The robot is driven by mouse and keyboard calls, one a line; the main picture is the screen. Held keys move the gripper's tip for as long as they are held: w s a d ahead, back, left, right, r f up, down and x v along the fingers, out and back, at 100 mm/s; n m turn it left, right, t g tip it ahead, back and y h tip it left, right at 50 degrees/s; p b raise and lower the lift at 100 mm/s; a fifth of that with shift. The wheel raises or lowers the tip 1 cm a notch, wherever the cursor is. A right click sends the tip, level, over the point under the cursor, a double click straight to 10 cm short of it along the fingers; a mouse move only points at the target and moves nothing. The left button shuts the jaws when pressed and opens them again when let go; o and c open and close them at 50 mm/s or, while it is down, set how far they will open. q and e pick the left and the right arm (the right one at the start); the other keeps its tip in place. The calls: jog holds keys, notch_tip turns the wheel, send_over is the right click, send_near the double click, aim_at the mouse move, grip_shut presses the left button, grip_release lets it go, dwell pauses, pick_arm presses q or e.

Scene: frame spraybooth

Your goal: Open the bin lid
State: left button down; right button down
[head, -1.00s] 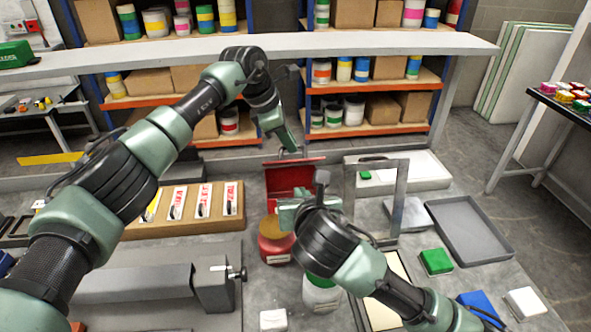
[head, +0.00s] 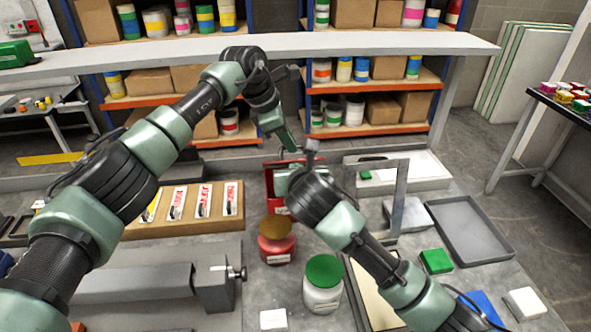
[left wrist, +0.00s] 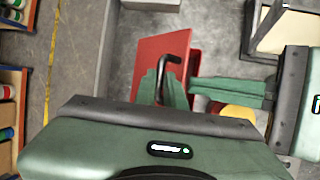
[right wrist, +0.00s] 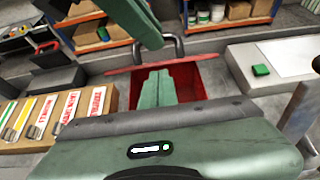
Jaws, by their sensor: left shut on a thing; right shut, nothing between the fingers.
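The red bin (head: 278,208) stands mid-bench in the head view, largely hidden behind my right arm. Its red lid (right wrist: 125,70) shows nearly edge-on in the right wrist view, raised over the opening, with the bin's red inside (right wrist: 190,83) visible below it. My left gripper (left wrist: 163,84) is shut on the dark lid handle (left wrist: 176,60). It comes down from above and behind the bin. My right gripper (right wrist: 157,82) is shut and empty, its fingertips at the opening, in front of and below the lid edge. Whether they touch the lid is unclear.
A red jar (head: 277,250) and a green-lidded white jar (head: 322,292) stand in front of the bin. A wooden rack (head: 225,229) is left. A grey upright frame (head: 402,190) stands close on the right, with a grey tray (head: 470,232) beyond.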

pick_arm(q)
jog(key=shift+a+f, duration=0.25)
jog(key=shift+f, duration=0.15)
pick_arm(e)
jog(key=shift+w+r, duration=0.55)
jog(key=shift+r, duration=0.15)
pick_arm(q)
jog(key=shift+d, duration=0.1)
pick_arm(e)
jog(key=shift+w, duration=0.1)
jog(key=shift+d, duration=0.1)
pick_arm(q)
jog(key=c, duration=1.5)
grip_release()
jog(key=shift+r, duration=0.1)
